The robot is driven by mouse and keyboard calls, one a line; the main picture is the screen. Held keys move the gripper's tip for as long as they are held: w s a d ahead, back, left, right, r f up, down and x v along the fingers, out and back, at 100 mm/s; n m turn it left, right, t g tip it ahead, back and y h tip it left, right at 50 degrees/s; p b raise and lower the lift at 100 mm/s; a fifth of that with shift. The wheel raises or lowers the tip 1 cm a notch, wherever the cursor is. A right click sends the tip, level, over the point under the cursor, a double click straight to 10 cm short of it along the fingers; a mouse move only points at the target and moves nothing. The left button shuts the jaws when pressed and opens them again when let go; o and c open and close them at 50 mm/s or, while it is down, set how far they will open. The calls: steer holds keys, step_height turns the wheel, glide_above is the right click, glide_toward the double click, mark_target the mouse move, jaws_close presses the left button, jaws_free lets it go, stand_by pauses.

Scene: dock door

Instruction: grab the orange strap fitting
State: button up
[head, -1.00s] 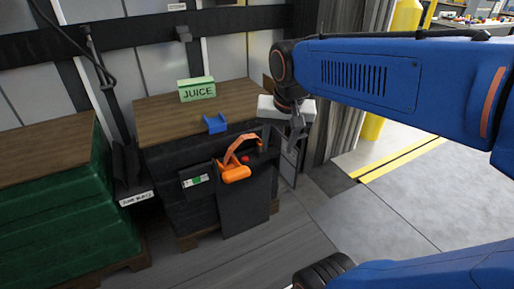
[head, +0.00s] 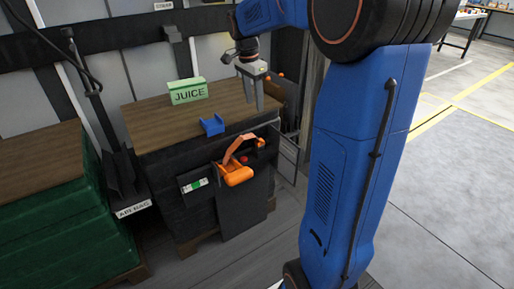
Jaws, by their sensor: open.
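The orange strap fitting (head: 234,173) is at the front of the dark crate (head: 181,215), near its upper edge. It has a rounded lower body and a curved strap rising to the right. My gripper (head: 258,106) points down above the right part of the crate's wooden top, higher than the fitting and to its right. Its jaws are apart with nothing seen between them, and it does not touch the fitting. What holds the fitting at its back is hidden.
A green JUICE box (head: 188,92) and a blue bracket (head: 213,125) stand on the wooden top (head: 150,122), left of my gripper. A green crate (head: 50,220) stands at the left. A panel with a green mark (head: 194,185) hangs left of the fitting.

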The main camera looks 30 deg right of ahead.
glide_above(260, 141)
steer(key=f, duration=1.2)
steer(key=shift+w+a, duration=0.4)
steer(key=shift+s+d+f, duration=0.15)
steer(key=shift+f, duration=1.2)
steer(key=shift+s+d+f, duration=0.1)
steer(key=shift+f, duration=1.2)
steer(key=shift+c, duration=0.6)
jaws_close()
